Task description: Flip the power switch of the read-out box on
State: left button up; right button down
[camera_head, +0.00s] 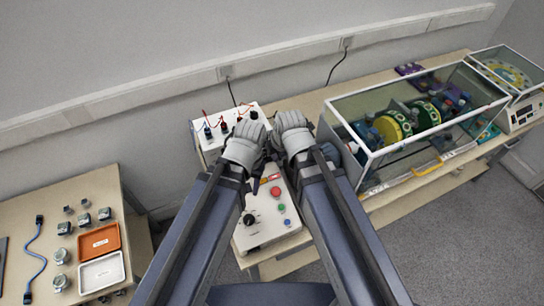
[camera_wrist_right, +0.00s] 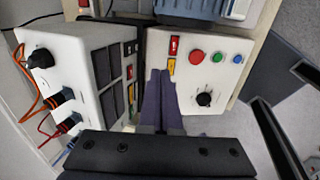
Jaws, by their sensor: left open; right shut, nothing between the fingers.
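The white read-out box (camera_wrist_right: 93,72) has dark display panels, a black knob and plugged cables. It also shows at the back of the bench in the head view (camera_head: 208,127). Small red and yellow switches or labels (camera_wrist_right: 130,60) line its edge; I cannot tell which is the power switch. My right gripper (camera_wrist_right: 158,75) is shut and empty, its fingers over the gap beside a second white box (camera_wrist_right: 222,82).
The second box carries a knob (camera_head: 249,220) and red, green and blue buttons. A glass-walled case (camera_head: 372,160) with a geared machine stands close to the right. A separate left table holds an orange tray (camera_head: 99,240) and a white tray (camera_head: 102,272).

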aim_at(264, 154)
pick_arm(q)
jog(key=shift+f, duration=0.2)
pick_arm(e)
jog(key=shift+f, duration=0.15)
pick_arm(q)
notch_tip(264, 154, down, 10)
jog(key=b, duration=1)
pick_arm(e)
jog(key=x, duration=1)
jog(key=shift+w+f, duration=0.1)
jog(key=shift+f, duration=0.2)
pick_arm(q)
jog(key=shift+r, duration=0.25)
pick_arm(e)
jog(key=w, duration=0.1)
jog(key=w+a, duration=0.1)
jog(key=w, duration=0.1)
jog(key=shift+a+r, duration=0.15)
jog(key=shift+r, duration=0.1)
jog(key=shift+w+a, duration=0.15)
jog(key=shift+w, duration=0.15)
pick_arm(q)
jog(key=shift+f, duration=0.2)
pick_arm(e)
jog(key=shift+w+a+f, duration=0.1)
jog(key=shift+w+f, duration=0.1)
jog(key=shift+r, duration=0.1)
